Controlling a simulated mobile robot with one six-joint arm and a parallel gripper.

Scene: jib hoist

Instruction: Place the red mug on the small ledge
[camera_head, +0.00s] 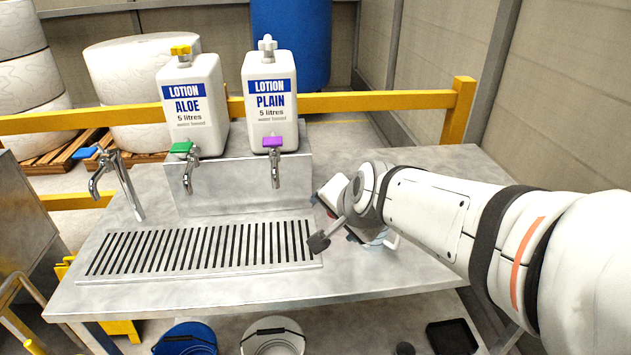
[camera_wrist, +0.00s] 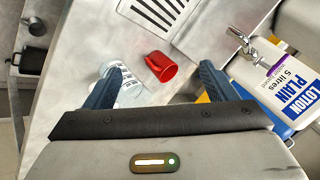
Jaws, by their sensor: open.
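The red mug (camera_wrist: 160,66) lies between the open fingers of my gripper (camera_wrist: 161,70) in the wrist view, toward the fingertips. Its dark opening faces to the left, and it appears apart from both fingers. In the head view my gripper (camera_head: 338,214) is low over the table, right of the drain grate, and hides nearly all of the mug. I cannot tell for sure which surface is the small ledge; a raised metal block (camera_head: 240,183) carries the lotion bottles behind the grate.
A pale printed item (camera_wrist: 130,93) is beside the left finger. The slotted grate (camera_head: 205,250) fills the table's middle. Lotion bottles (camera_head: 190,110) (camera_head: 270,105) with taps stand behind it, and a bent faucet (camera_head: 120,180) is at left. The table (camera_head: 430,285) is bare at front right.

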